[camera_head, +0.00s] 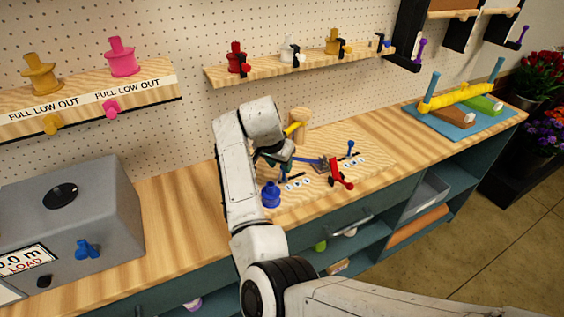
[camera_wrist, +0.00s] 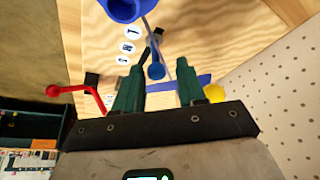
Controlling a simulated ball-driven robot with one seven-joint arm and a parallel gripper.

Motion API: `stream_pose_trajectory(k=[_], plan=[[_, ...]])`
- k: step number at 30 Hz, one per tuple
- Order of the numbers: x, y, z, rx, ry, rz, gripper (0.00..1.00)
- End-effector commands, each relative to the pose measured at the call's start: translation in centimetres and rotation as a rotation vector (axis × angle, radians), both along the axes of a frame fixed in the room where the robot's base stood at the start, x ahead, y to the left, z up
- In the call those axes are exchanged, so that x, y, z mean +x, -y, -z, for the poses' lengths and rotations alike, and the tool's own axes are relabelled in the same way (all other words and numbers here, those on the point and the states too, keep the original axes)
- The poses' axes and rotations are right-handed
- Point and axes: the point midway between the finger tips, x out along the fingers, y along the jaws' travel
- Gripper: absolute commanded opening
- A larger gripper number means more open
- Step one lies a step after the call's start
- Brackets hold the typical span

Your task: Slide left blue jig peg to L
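The left blue jig peg (camera_wrist: 156,71) has a round blue head in the wrist view. It stands beside a dark slot with a row of small white letter labels (camera_wrist: 128,47); its exact slot position is hard to read. My gripper (camera_wrist: 158,66) is open, with one green finger on each side of the peg head and gaps visible. In the head view, my gripper (camera_head: 280,160) is low over the left part of the wooden jig board (camera_head: 320,150) and partly hides this peg. A second blue peg (camera_head: 351,147) stands upright farther right.
A blue spool-like piece (camera_head: 270,195) stands near the board's front left. A red lever (camera_head: 340,176) is at the front right. A yellow-headed part (camera_head: 293,128) and a wooden post (camera_head: 299,118) stand behind. A grey scale (camera_head: 70,225) is left; bench space lies right.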

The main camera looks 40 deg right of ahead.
Motion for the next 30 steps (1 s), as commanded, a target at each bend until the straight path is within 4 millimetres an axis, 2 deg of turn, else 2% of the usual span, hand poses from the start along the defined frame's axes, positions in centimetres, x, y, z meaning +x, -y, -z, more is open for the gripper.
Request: stream_pose_trajectory(k=[3, 9, 13, 17, 24, 30], plan=[[-0.1, 0.1, 0.0, 0.0, -0.001, 0.001, 0.49], [-0.1, 0.2, 0.0, -0.001, -0.001, 0.003, 0.49], [-0.1, -0.1, -0.7, -0.002, 0.001, 0.002, 0.49], [-0.4, -0.8, -2.5, -0.003, 0.003, 0.002, 0.49], [-0.9, -2.6, -6.8, -0.002, 0.004, 0.002, 0.49], [-1.3, -3.6, -9.2, -0.002, 0.002, 0.0, 0.49]])
